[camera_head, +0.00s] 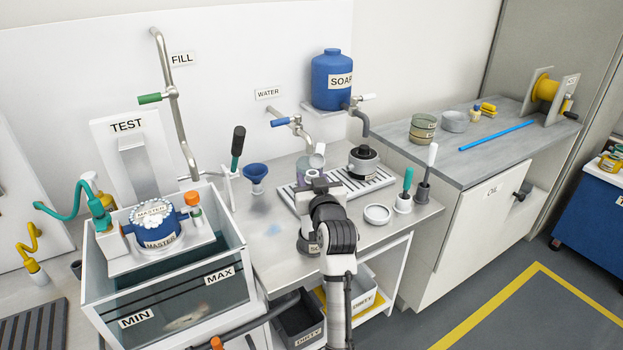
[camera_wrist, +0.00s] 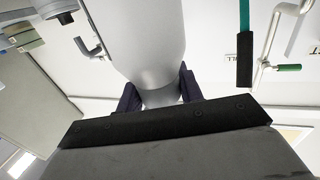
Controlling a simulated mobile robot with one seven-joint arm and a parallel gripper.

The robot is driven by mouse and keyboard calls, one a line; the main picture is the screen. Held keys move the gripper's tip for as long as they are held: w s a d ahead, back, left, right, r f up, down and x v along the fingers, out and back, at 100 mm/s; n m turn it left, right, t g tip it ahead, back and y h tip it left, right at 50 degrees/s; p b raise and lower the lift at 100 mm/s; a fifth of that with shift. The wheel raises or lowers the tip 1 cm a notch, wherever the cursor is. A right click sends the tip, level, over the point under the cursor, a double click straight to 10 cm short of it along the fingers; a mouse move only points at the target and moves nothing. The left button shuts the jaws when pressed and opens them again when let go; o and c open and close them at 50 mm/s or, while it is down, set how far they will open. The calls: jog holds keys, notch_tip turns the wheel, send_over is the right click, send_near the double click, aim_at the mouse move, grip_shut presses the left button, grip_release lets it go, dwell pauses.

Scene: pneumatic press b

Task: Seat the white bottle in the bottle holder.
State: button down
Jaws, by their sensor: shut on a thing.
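The white bottle (camera_wrist: 140,35) fills the upper middle of the wrist view, with its narrower end between the two dark fingers of my gripper (camera_wrist: 160,92). My gripper is shut on it. In the head view my gripper (camera_head: 317,180) is over the grey worktop, near the drip tray. A small white part of the bottle (camera_head: 318,156) shows just beyond it; my wrist hides the rest. I cannot tell for sure which fitting is the bottle holder.
The slotted drip tray (camera_head: 372,184), a black-topped round unit (camera_head: 363,158), a white ring (camera_head: 377,214) and two upright brushes (camera_head: 425,178) stand right of my arm. A blue funnel (camera_head: 255,174) is left. The water tap (camera_head: 291,123) is behind. The worktop's front left is clear.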

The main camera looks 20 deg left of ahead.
jog(key=shift+f+b, duration=1.5)
jog(key=shift+f, duration=0.55)
jog(key=c, duration=0.8)
grip_release()
jog(key=shift+c, duration=0.2)
jog(key=shift+s, duration=0.1)
jog(key=b+v, duration=0.3)
jog(key=v, duration=1)
jog(key=shift+s+d, duration=0.25)
